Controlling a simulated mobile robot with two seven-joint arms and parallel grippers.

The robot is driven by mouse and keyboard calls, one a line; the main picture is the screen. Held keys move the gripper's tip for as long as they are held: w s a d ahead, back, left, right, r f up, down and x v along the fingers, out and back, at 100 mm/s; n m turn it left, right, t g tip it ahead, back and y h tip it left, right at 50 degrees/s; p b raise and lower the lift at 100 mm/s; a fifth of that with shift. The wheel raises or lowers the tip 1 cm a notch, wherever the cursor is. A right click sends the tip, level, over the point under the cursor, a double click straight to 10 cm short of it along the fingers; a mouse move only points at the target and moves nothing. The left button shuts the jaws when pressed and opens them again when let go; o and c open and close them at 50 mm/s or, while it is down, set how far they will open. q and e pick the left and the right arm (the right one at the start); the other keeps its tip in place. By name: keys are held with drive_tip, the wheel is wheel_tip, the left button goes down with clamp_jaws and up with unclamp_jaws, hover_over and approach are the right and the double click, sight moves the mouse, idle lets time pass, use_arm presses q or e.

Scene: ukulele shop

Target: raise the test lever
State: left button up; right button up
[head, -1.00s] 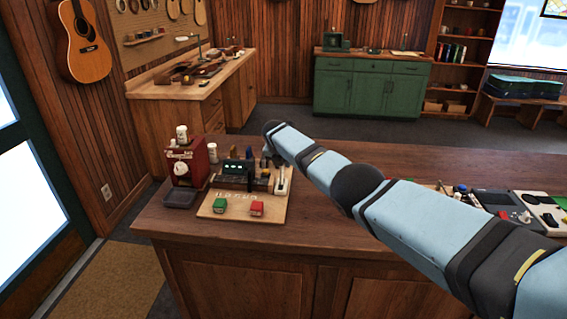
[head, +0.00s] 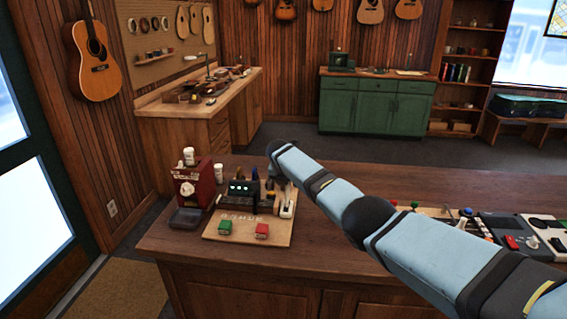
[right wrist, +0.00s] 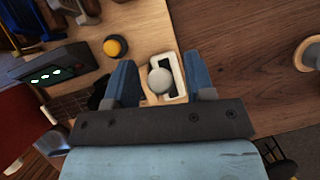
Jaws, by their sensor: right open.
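The test lever (head: 288,204) appears to be the white fitting at the right side of a wooden board (head: 245,239) on the counter. In the right wrist view, its round pale knob (right wrist: 160,80) stands over a white slotted plate (right wrist: 174,92). My right gripper (right wrist: 160,76) is open, with one blue finger on each side of the knob. No grip on the knob shows, and I cannot tell whether a finger touches it. In the head view, my right arm's end mostly hides that gripper. My left gripper is not in view.
A red machine (head: 190,187) stands to the left. A yellow knob (right wrist: 115,46) sits near the lever. Bare counter lies right of the board.

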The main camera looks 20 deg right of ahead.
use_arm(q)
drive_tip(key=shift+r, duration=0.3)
use_arm(e)
drive_tip(key=v, duration=1.1)
drive_tip(key=shift+s+r, duration=0.2)
drive_tip(key=shift+r, duration=0.15)
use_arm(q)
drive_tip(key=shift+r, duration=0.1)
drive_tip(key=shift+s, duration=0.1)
use_arm(e)
drive_tip(key=shift+a+f, duration=0.1)
drive_tip(key=shift+a, duration=0.05)
